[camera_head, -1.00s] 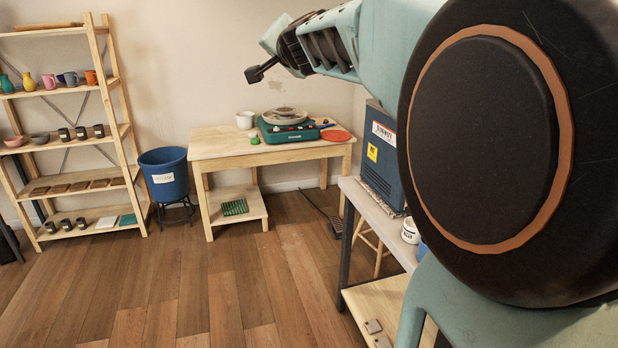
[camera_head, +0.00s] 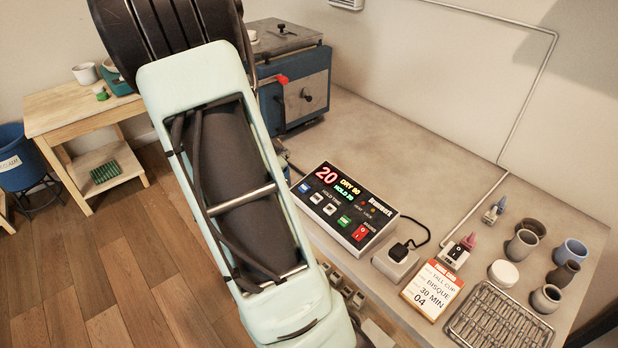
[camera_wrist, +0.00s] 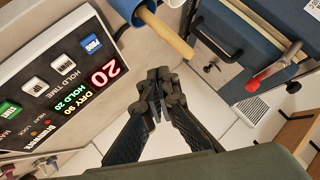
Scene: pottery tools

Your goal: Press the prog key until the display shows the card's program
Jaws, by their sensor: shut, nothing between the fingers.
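The controller box (camera_head: 345,212) sits on the grey bench, with its lit display (camera_head: 341,186) reading 20, DRY 90 and HOLD 20. The blue prog key (camera_head: 304,187) is at the left end of its key row; it also shows in the wrist view (camera_wrist: 91,43). Two white keys, a green key and a red switch follow. The card (camera_head: 432,287) reads TALL CUP, BISQUE, 30 MIN, 04. My gripper (camera_wrist: 158,100) is shut and empty, to the right of the box in the wrist view, apart from the prog key. In the head view my arm hides it.
A blue kiln (camera_head: 296,84) stands behind the box, with a red-tipped handle. A grey plug block (camera_head: 396,262), several small pots, a white-lidded jar (camera_head: 503,273) and a wire rack (camera_head: 500,318) are to the right.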

